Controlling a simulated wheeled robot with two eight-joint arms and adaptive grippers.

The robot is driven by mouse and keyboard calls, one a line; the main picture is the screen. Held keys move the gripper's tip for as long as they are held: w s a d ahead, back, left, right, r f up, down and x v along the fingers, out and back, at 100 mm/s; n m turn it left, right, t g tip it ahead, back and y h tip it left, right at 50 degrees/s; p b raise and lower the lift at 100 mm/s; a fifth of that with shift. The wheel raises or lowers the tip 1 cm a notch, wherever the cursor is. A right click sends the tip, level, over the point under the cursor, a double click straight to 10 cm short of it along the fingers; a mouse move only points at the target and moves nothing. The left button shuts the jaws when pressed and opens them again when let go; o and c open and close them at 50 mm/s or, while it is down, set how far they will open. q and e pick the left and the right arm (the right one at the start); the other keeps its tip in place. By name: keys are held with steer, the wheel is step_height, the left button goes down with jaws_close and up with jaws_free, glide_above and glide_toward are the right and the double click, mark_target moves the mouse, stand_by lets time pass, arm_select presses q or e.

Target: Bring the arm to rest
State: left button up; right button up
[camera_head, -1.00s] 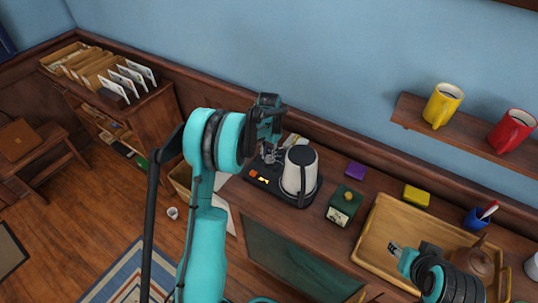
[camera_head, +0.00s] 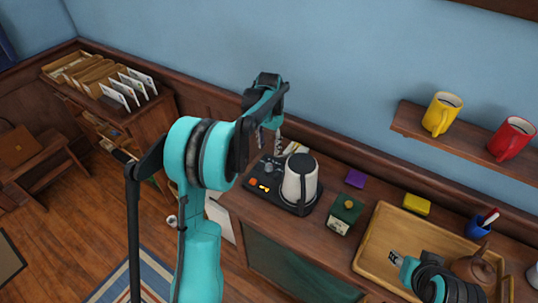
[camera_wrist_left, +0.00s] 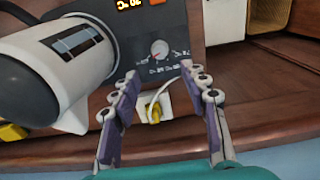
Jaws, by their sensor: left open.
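My left arm comes in from the left in the head view. Its gripper (camera_head: 277,140) points down above the back of the dark panel (camera_head: 262,188), partly hidden by my own arm links. In the left wrist view the two fingers (camera_wrist_left: 164,88) stand apart with nothing held between them. Behind them show the panel's dial (camera_wrist_left: 159,49) and a small yellow piece (camera_wrist_left: 154,112). The white kettle (camera_head: 297,179) stands on the panel, close to the gripper. My right gripper (camera_head: 395,257) is at the lower right, over the wooden tray (camera_head: 372,247); its jaws are too small to judge.
A green box (camera_head: 345,207), purple block (camera_head: 356,178) and yellow sponge (camera_head: 416,204) sit on the cabinet top. A brown teapot (camera_head: 474,268) is beside my right arm. Yellow (camera_head: 441,114) and red mugs (camera_head: 511,139) stand on the wall shelf.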

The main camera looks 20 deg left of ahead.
arm_select(q)
steer(key=shift+r, duration=1)
steer(key=s+d+r+t, duration=0.2)
steer(key=s+d+r, duration=0.2)
steer(key=s, duration=0.2)
steer(key=s+d+r+t, duration=0.1)
steer(key=s+d+r, duration=0.25)
steer(key=s, duration=0.35)
steer(key=s+d+f+t, duration=0.1)
steer(key=s+d+t, duration=0.1)
steer(key=s, duration=0.5)
steer(key=s+d+f+n+t, duration=0.1)
steer(key=s+d+f+t, duration=0.1)
steer(key=s, duration=0.4)
steer(key=shift+s+d+n, duration=0.25)
steer(key=shift+s+n, duration=0.05)
steer(key=shift+s, duration=0.1)
